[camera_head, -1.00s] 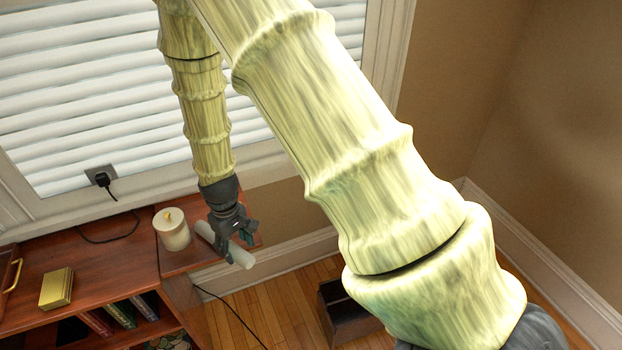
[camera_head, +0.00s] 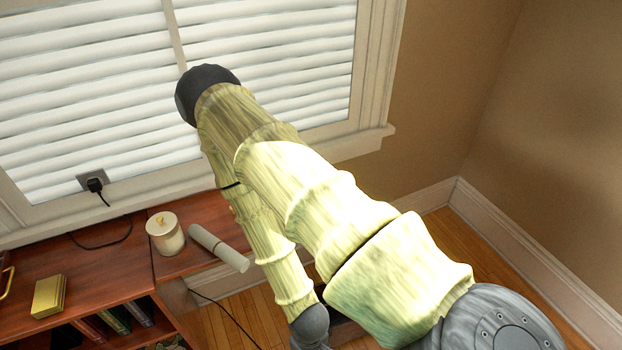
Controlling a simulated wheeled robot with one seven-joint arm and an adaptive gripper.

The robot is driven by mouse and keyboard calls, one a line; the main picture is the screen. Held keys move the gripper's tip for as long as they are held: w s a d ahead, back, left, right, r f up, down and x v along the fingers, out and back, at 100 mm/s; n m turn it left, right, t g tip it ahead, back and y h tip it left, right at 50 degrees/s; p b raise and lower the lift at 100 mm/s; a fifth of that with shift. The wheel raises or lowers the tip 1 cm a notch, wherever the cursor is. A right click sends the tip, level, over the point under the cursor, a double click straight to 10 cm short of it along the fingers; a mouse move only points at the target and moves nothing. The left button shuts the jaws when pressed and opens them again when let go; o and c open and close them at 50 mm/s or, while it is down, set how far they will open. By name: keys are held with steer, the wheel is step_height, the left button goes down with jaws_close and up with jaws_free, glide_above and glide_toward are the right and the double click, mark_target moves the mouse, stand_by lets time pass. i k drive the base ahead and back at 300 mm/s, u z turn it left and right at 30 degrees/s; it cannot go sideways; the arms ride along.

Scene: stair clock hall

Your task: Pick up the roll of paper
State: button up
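The roll of paper (camera_head: 218,247) is a pale off-white cylinder. It lies at a slant on the right part of the reddish wooden cabinet top (camera_head: 195,205), just right of a lidded cream jar (camera_head: 165,233). Its lower right end appears to reach past the cabinet's edge. My arm comes down to the right of the roll, apart from it in the picture.
A small gold box (camera_head: 49,296) stands on the cabinet at left, with books (camera_head: 115,320) on the shelf below. A black plug (camera_head: 95,185) and cord are behind. A white-slatted window (camera_head: 90,110) rises behind the cabinet. Wooden floor (camera_head: 240,315) lies below.

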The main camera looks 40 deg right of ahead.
mark_target(219, 248)
steer(key=z, duration=2.45)
steer(key=k, duration=0.9)
steer(key=u, duration=1.85)
